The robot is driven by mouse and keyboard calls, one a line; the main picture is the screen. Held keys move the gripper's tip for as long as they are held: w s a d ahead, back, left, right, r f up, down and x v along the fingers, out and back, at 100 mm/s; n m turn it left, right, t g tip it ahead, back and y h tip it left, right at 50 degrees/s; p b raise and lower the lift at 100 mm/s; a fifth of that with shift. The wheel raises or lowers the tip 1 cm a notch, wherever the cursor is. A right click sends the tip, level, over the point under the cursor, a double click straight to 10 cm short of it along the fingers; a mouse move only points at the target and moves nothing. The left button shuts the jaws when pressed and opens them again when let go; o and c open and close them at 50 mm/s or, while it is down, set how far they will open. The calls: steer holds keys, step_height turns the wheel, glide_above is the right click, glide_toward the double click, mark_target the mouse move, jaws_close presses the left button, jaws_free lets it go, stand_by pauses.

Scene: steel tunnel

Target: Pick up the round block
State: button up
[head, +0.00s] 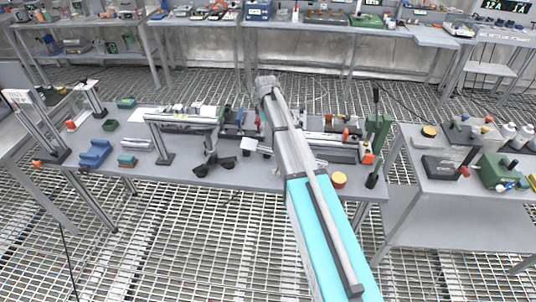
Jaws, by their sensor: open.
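A round block (339,181), yellow on top with an orange-red side, stands near the front edge of the middle table, right of my arm. A similar small yellow round piece (429,131) sits on the right-hand table. My arm reaches up and over the middle table. What looks like my gripper (214,168) is dark, with its fingers spread apart and nothing visible between them. It is over the front part of the middle table, well to the left of the round block and apart from it.
A green upright fixture (378,132) and a black-handled piece (373,175) stand right of the round block. Metal grating surrounds the tables.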

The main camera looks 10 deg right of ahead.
steer(key=shift+f+b, duration=4.1)
steer(key=shift+f, duration=0.1)
steer(key=shift+f, duration=0.15)
steer(key=shift+d+f+b, duration=0.15)
steer(key=shift+f+b, duration=2.3)
steer(key=shift+b, duration=0.15)
jaws_close()
